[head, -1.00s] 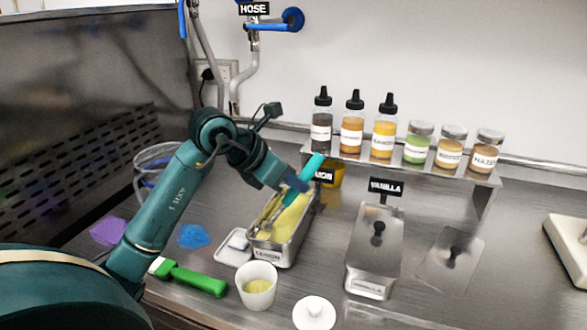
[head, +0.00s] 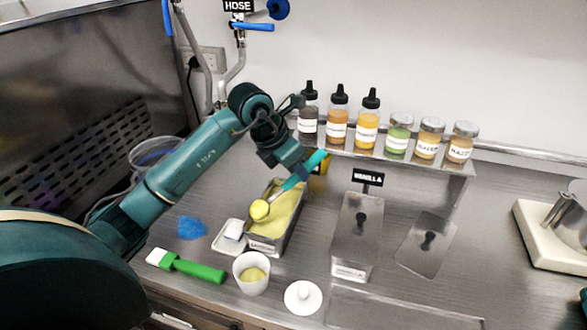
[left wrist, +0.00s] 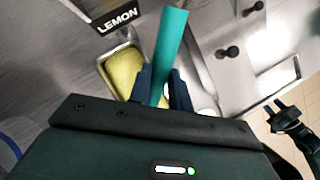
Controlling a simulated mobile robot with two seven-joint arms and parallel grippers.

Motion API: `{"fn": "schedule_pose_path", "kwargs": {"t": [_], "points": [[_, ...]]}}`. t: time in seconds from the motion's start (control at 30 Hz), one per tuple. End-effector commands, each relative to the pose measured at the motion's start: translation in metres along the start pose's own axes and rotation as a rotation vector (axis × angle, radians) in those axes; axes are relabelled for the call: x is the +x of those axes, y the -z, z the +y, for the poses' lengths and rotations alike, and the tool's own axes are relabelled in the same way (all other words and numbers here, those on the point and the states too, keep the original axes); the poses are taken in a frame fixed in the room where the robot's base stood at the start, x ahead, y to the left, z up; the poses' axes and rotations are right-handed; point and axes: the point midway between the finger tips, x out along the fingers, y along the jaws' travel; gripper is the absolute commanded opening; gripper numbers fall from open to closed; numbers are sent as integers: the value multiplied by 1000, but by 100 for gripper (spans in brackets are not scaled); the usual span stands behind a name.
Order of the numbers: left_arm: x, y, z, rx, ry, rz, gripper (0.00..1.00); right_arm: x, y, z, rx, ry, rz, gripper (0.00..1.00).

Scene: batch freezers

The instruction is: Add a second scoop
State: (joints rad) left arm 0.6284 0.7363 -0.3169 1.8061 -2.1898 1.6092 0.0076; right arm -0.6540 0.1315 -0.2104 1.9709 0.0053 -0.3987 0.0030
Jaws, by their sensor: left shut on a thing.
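My left gripper (head: 303,172) is shut on the teal handle of a scoop (head: 317,160). The handle also shows between the fingers in the left wrist view (left wrist: 168,50). The scoop's head holds a round yellow ball (head: 260,210) over the near left part of the open lemon pan (head: 284,238). Yellow ice cream (head: 285,212) fills much of the pan. I cannot tell whether the ball touches it. A white cup (head: 247,283) with some yellow ice cream (head: 252,274) inside stands in front of the pan. My right gripper shows in the left wrist view (left wrist: 282,108), with its fingers apart.
A closed vanilla pan (head: 352,240) stands to the right, with a loose metal lid (head: 427,243) beyond it. Bottles and jars line a shelf (head: 400,160) behind.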

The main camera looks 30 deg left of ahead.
Motion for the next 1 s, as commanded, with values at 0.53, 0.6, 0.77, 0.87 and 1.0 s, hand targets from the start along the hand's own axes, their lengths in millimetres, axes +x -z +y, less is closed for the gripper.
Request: {"fn": "schedule_pose_path", "kwargs": {"t": [0.53,0.6,0.77,0.87,1.0], "points": [[4,-34,0,0,2,269,0,-3,-3,2,-18,1,-19,36],[5,-36,0,0,2,298,0,-3,-2,2,-18,1,-18,36],[7,-39,0,0,1,339,0,-3,-1,2,-18,2,-16,36],[7,-39,0,0,0,349,0,-3,-1,2,-18,2,-15,36],[7,-39,0,1,1,350,0,-3,0,2,-18,2,-14,36]]}}
